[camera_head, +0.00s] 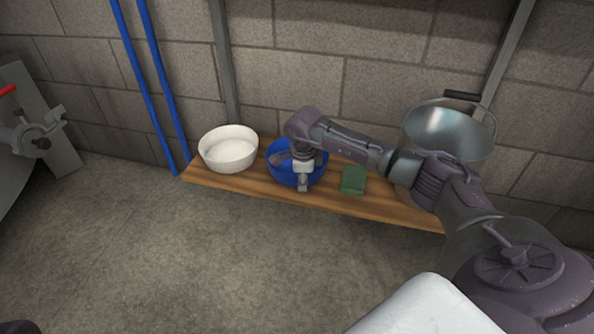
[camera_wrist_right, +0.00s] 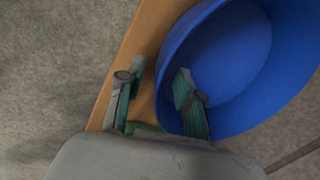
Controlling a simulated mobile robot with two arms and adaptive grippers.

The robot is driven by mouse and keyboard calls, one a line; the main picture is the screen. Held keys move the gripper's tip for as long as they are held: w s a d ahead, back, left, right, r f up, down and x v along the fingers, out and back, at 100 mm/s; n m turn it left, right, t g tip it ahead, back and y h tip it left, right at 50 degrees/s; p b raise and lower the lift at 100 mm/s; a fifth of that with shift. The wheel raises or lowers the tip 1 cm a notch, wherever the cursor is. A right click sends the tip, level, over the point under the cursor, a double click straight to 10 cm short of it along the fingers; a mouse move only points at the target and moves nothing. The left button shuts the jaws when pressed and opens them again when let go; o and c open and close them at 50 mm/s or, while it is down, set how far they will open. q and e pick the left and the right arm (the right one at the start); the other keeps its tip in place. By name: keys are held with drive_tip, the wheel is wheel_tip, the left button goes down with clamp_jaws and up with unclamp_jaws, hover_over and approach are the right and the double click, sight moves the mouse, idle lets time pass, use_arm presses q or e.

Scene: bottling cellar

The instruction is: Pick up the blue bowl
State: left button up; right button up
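The blue bowl (camera_head: 278,176) stands upright on a low wooden shelf, between a white bowl and a green block. My right gripper (camera_head: 302,180) reaches down over the bowl's front side. In the right wrist view the blue bowl (camera_wrist_right: 230,60) fills the upper right. My right gripper (camera_wrist_right: 160,88) is open there, one finger over the inside of the bowl and the other outside it above the wood. The bowl's wall runs between the fingers with a visible gap. The arm hides part of the bowl in the head view. My left gripper is not seen.
The wooden shelf (camera_head: 250,190) runs along a block wall. The white bowl (camera_head: 229,150) is left of the blue bowl. The green block (camera_head: 353,180) and a metal bucket (camera_head: 450,135) are to the right. Blue pipes (camera_head: 150,80) climb the wall. The floor in front is clear.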

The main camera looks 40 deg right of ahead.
drive_tip(key=shift+f, duration=0.35)
drive_tip(key=shift+r, duration=0.1)
clamp_jaws()
